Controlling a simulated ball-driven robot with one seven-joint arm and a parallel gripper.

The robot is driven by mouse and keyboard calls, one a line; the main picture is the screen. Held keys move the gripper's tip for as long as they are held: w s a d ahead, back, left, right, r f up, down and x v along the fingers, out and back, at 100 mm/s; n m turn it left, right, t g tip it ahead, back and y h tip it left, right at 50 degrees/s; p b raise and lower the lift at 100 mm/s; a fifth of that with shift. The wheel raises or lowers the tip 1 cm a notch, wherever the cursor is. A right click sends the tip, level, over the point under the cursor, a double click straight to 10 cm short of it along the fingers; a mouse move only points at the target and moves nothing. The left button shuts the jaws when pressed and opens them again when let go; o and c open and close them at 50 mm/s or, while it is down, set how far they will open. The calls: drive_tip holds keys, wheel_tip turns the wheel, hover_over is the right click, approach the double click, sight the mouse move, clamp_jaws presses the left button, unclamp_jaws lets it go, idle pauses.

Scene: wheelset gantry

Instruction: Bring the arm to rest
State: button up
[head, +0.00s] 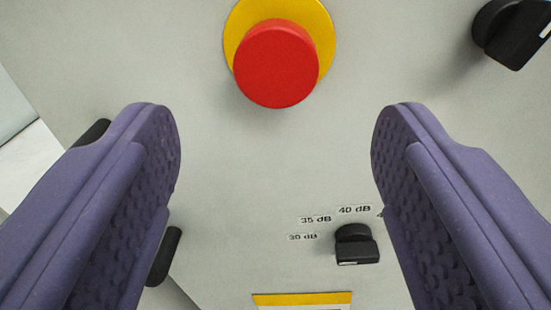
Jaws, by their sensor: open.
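My gripper (276,150) shows in the head view as two purple padded fingers, one at the left and one at the right. The fingers are wide apart and nothing is between their pads. They are in front of a light grey panel (255,190). A red mushroom button (276,64) on a yellow disc (243,18) is at the top middle, just beyond the gap between the fingertips. The rest of my arm is not in view.
A small black knob (357,244) with dB labels (316,219) sits low, close to the right finger. A larger black knob (512,33) is at the top right. A black handle-like part (163,257) is beside the left finger. A yellow-edged label (302,299) is at the bottom.

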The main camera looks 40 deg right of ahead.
drive_tip(key=shift+s+a, duration=0.45)
drive_tip(key=shift+s, duration=0.05)
drive_tip(key=w+a+r+n+t+y, duration=0.2)
drive_tip(key=w+a+r+n+y, duration=0.15)
drive_tip(key=a+r, duration=0.6)
drive_tip(key=w+a+r+n+t+y, duration=0.2)
drive_tip(key=w+a+r+y, duration=0.35)
drive_tip(key=r, duration=0.75)
drive_tip(key=s+a+r+n+y, duration=0.25)
drive_tip(key=s+a+r, duration=0.45)
drive_tip(key=a+r, duration=0.35)
drive_tip(key=s+a+r+n+y, duration=0.1)
drive_tip(key=s+a+r, duration=0.2)
drive_tip(key=s+r, duration=0.2)
drive_tip(key=s+a+r+n+b, duration=0.1)
drive_tip(key=s+a+r+n, duration=0.1)
drive_tip(key=s+r, duration=0.4)
drive_tip(key=s+a, duration=0.1)
drive_tip(key=s, duration=0.1)
drive_tip(key=shift+s+r+g+y, duration=0.2)
drive_tip(key=shift+s+g+y, duration=0.15)
drive_tip(key=shift+g, duration=0.05)
